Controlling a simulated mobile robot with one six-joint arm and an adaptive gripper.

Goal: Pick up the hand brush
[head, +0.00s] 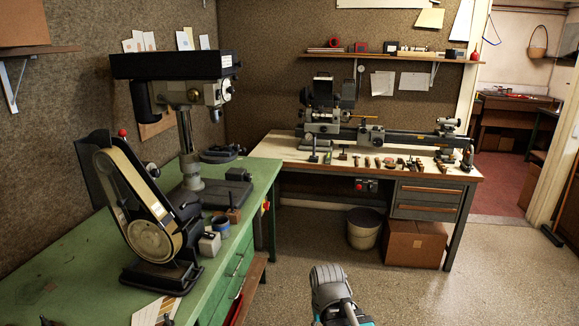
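I cannot make out the hand brush with certainty. Several small tools (378,162) lie in a row along the front of the lathe bench (290,150), too small to tell whether one is a brush. A small brown block with an upright pin (233,213) stands on the green bench (75,265), near its right edge. Only a grey and teal part of my own arm shows at the bottom centre, over the floor. My gripper's fingers do not show, so their state is hidden.
A belt grinder (150,240) and a drill press (188,130) stand on the green bench. A bucket (365,228) and a cardboard box (415,243) sit under the lathe bench. The floor (440,295) at the front right is clear, with a doorway beyond.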

